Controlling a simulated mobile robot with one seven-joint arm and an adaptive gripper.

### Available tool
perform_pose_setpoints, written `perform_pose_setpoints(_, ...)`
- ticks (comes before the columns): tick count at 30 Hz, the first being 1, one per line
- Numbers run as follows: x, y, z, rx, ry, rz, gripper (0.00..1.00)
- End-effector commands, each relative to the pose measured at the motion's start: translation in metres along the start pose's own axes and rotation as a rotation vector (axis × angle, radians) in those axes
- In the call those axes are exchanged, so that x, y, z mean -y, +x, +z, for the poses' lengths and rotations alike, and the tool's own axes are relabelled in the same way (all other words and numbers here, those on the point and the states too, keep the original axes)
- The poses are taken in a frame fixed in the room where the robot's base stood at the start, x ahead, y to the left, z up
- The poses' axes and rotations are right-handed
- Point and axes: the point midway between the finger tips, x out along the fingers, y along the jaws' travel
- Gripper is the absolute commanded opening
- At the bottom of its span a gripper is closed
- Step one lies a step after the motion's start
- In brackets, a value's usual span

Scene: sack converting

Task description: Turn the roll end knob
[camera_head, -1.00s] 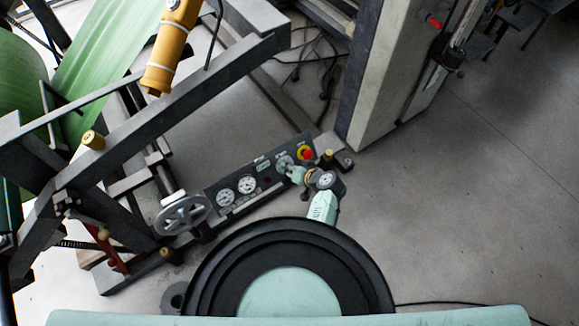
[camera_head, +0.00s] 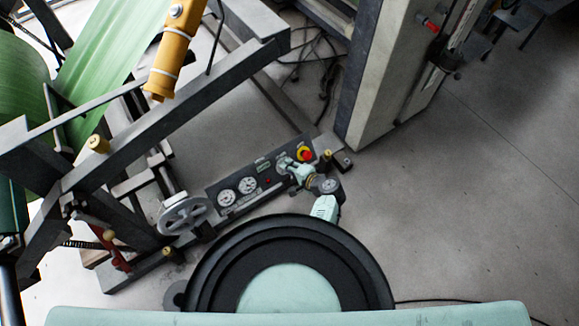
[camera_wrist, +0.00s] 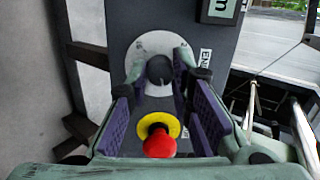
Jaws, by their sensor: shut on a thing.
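The roll end knob (camera_wrist: 160,69) is a small black knob on a round white plate, set on a dark panel in the wrist view. My gripper (camera_wrist: 160,74) has purple-padded fingers on either side of it and is shut on it. In the head view my gripper (camera_head: 286,165) is at the control panel (camera_head: 232,203) and largely hides the knob. A label next to the plate is only partly readable.
A red button on a yellow collar (camera_wrist: 160,142) sits close to the knob, between my fingers in the wrist view; the head view shows it too (camera_head: 305,155). Two white gauges (camera_head: 238,190) and a handwheel (camera_head: 183,215) lie left. A grey pillar (camera_head: 385,75) stands behind.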

Motion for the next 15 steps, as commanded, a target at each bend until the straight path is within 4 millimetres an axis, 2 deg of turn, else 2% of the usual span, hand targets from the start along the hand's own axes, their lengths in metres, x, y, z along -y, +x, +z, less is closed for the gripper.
perform_pose_setpoints(15,0.0009,-0.001,0.0021,-0.014,0.49,-0.039,0.0)
